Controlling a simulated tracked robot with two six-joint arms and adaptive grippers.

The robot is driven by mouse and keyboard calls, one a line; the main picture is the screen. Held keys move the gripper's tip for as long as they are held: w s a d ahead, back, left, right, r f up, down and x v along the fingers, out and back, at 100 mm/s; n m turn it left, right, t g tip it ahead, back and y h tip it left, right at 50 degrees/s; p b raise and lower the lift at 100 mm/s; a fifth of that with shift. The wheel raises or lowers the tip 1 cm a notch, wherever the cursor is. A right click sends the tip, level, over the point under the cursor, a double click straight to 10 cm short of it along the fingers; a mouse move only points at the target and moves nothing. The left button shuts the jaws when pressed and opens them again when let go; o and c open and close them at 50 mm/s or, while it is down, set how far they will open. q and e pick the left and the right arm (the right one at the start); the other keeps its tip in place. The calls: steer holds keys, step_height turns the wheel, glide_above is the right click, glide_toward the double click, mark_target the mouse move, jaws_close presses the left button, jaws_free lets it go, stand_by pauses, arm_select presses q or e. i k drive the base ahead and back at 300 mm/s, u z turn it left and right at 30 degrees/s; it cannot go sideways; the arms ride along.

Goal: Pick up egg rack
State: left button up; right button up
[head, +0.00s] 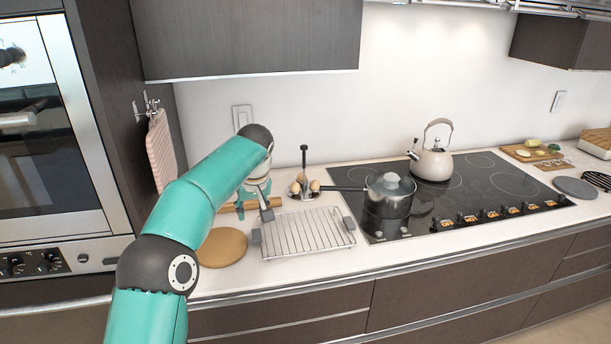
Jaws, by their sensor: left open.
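The egg rack (304,186) stands upright on the counter, left of the hob. My right gripper is out of the picture.
The wire rack (304,233) lies in front of the egg rack. A saucepan (390,197) on the hob (470,207) points its handle toward the egg rack. A round wooden board (222,247) lies front left, a kettle (433,162) further right. Ovens (52,130) stand left.

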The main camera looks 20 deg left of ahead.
mark_target(306, 193)
steer(key=i, duration=1.35)
